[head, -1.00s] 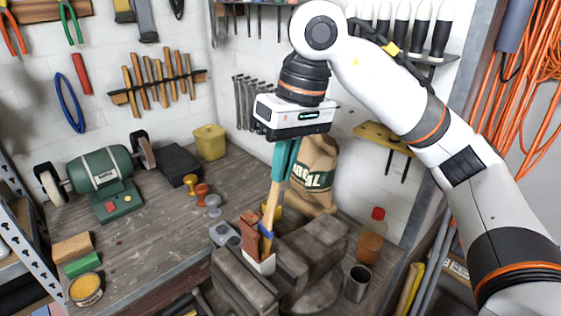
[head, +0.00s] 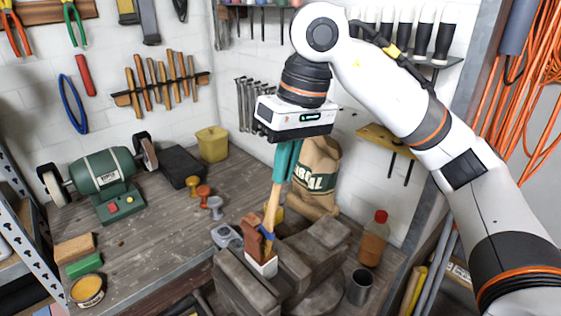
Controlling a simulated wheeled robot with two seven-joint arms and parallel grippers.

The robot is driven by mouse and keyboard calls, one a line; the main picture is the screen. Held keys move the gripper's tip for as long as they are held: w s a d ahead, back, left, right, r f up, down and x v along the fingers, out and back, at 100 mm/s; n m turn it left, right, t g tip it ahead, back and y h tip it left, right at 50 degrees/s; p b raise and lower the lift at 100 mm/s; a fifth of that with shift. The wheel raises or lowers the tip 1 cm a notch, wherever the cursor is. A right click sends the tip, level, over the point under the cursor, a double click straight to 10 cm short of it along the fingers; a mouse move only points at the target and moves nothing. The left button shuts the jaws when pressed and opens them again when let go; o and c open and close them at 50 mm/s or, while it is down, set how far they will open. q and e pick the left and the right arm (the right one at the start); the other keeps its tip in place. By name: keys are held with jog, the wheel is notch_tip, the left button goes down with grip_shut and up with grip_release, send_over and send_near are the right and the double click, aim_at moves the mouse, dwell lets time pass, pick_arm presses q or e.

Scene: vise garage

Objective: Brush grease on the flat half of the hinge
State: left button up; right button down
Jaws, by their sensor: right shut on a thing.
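My right gripper (head: 283,172) has teal fingers shut on the wooden handle of a brush (head: 272,205). The brush points down and is slightly tilted, with a blue band low on it. Its lower end is at a rusty brown upright plate (head: 252,234), which looks like part of the hinge. A white block-like piece (head: 262,267) sits just below, at the jaws of the grey vise (head: 235,285). The bristles are hard to make out, so I cannot tell whether they touch the plate. An open tin with yellow-orange contents (head: 88,290) stands at the lower left. My left gripper is out of view.
A green bench grinder (head: 98,176) stands at the back left of the bench. Several small stamp-like knobs (head: 204,194) stand left of the vise. A sack (head: 316,175), an orange bottle (head: 374,240) and a metal cup (head: 360,286) are behind and right of it. Bare bench lies left of centre.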

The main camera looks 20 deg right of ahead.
jog(key=shift+s+d, duration=0.1)
jog(key=shift+s, duration=0.1)
jog(key=shift+w, duration=0.1)
jog(key=shift+w+a, duration=0.3)
jog(key=shift+w, duration=0.4)
jog(key=shift+s+d, duration=0.3)
jog(key=shift+s, duration=0.45)
jog(key=shift+w+a, duration=0.1)
jog(key=shift+w, duration=0.05)
